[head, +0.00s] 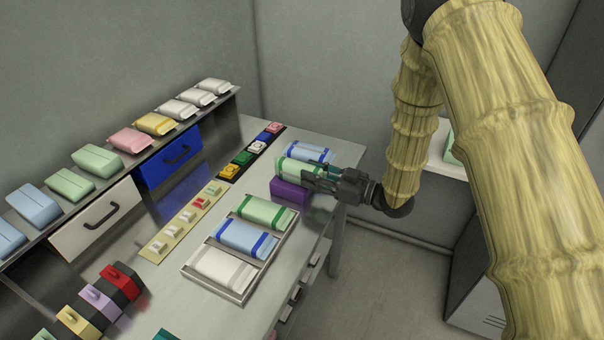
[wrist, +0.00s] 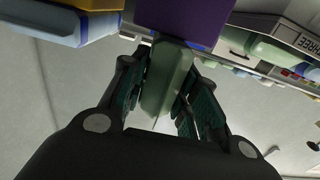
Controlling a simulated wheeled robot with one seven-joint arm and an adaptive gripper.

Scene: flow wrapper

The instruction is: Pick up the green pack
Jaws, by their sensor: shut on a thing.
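A pale green pack with darker green end bands (head: 290,166) is at the far right part of the grey bench, between a purple block (head: 289,191) and a blue pack (head: 309,151). My gripper (head: 313,180) reaches it from the right and is shut on its near end. In the wrist view the green pack (wrist: 168,85) sits between the two dark fingers, and the purple block (wrist: 185,14) is just beyond it. I cannot tell whether the pack is lifted clear of the bench. Another green pack (head: 265,211) lies in the grey tray.
The grey tray (head: 241,297) also holds a blue pack (head: 246,238) and a white pack (head: 222,267). A row of colored switches (head: 243,158) runs behind. Several packs line the raised shelf, with a blue drawer (head: 165,160) below. Open floor lies right of the bench.

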